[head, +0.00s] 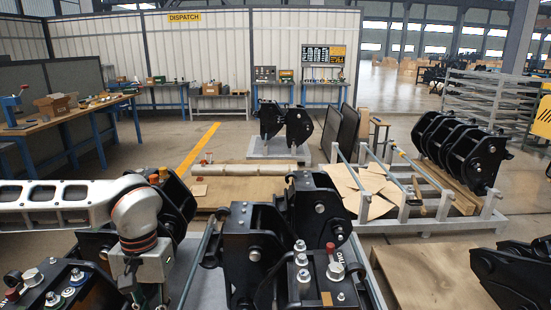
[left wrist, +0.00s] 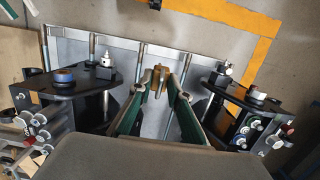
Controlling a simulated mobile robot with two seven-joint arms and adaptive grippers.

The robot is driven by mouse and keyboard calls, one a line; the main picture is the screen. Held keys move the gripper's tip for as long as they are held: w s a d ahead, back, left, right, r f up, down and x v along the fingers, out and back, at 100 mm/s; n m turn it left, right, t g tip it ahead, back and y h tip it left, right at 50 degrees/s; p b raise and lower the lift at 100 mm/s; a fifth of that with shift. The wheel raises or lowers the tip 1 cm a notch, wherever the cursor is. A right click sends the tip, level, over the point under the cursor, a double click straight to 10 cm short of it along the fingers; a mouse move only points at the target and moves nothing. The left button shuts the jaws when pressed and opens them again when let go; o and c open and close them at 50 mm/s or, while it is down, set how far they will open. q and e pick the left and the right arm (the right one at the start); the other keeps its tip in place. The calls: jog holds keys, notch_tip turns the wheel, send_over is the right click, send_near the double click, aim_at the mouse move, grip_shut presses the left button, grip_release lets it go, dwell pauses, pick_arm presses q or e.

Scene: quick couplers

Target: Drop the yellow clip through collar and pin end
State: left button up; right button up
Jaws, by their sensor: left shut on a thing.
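In the left wrist view, my left gripper (left wrist: 160,88) has its two green-sided fingers closed on a small brass-yellow piece, which looks like the yellow clip (left wrist: 160,74). It is held between two black coupler plates, apart from both. I cannot tell which has the collar. In the head view, my left gripper's body (head: 150,268) hangs among black couplers (head: 318,208); its fingertips and the clip are hidden. My right gripper is not in view.
Bolts, hoses and red-capped fittings (head: 335,255) stand up from the near couplers. A grey rack (head: 430,224) with more couplers (head: 460,150) is at the right. A wooden board (head: 430,280) lies at the front right.

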pick_arm(q)
jog(key=s+f+g+b, duration=0.1)
jog(key=s+f+b, duration=0.2)
jog(key=f, duration=0.9)
jog(key=s+f+g+b, duration=0.2)
jog(key=f+b, duration=0.7)
jog(key=f, duration=0.4)
jog(key=s+f+g+b, duration=0.1)
jog(key=s+f+b, duration=0.2)
jog(key=f, duration=1)
jog(key=b, duration=0.3)
jog(key=shift+s+f+b, duration=0.2)
jog(key=shift+s+b, duration=0.1)
jog(key=shift+s, duration=0.05)
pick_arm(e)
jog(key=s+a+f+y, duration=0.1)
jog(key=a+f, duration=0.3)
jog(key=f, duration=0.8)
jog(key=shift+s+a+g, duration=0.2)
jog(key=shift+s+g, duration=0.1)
pick_arm(q)
jog(key=shift+r, duration=0.1)
